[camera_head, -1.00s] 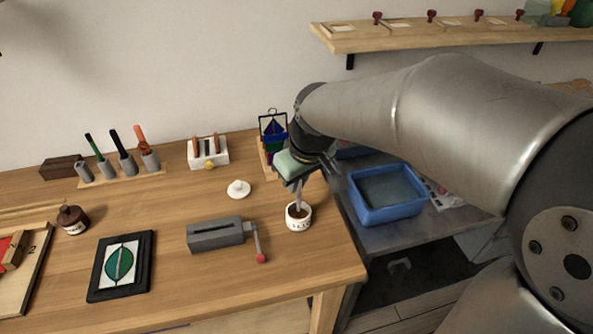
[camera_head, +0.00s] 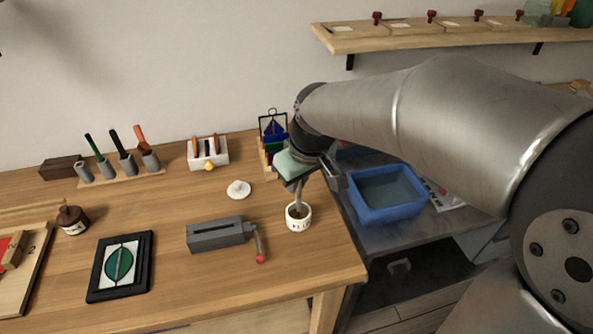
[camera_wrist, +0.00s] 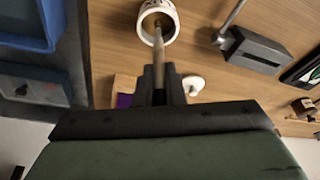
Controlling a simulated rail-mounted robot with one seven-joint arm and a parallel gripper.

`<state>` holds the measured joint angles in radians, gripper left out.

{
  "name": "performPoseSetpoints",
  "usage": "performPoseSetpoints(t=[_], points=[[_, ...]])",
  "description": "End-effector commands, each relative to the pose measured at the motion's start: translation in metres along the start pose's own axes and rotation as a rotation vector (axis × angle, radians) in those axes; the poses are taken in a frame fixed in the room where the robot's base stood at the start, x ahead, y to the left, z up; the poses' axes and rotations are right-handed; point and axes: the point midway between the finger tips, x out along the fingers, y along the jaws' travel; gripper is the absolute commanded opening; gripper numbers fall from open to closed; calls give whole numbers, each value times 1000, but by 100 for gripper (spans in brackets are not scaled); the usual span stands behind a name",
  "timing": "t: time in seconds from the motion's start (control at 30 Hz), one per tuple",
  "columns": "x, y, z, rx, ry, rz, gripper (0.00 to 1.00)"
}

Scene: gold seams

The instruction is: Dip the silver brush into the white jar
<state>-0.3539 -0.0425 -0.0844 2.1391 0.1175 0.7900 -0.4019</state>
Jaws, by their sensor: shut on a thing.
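The white jar (camera_head: 298,221) stands upright near the right end of the wooden table, with dark lettering on its side and brown contents. It also shows at the top of the wrist view (camera_wrist: 146,22). My gripper (camera_head: 298,184) is above the jar, shut on the silver brush (camera_head: 299,198). The brush points down, slightly tilted, and its lower end is inside the jar's mouth. In the wrist view, the brush (camera_wrist: 159,50) runs from between the fingers (camera_wrist: 160,84) into the opening. How deep the tip sits is hard to tell.
A white lid (camera_head: 238,189) lies left of the jar. A grey box with a crank (camera_head: 215,234) is close on the left. A stained-glass piece (camera_head: 273,130) stands behind. A blue tray (camera_head: 386,212) is on the lower surface at right, past the table edge.

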Motion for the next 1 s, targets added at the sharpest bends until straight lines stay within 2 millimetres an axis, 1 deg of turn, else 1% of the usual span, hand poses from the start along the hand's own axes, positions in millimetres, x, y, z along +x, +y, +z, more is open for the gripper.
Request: performPoseSetpoints(t=[0.17,0.8,0.9,1.0], points=[[-4,0,0,0,-3,-1,0],[-54,0,-15,0,0,0,0],[-58,0,-16,0,-1,0,0],[-58,0,-16,0,-1,0,0]])
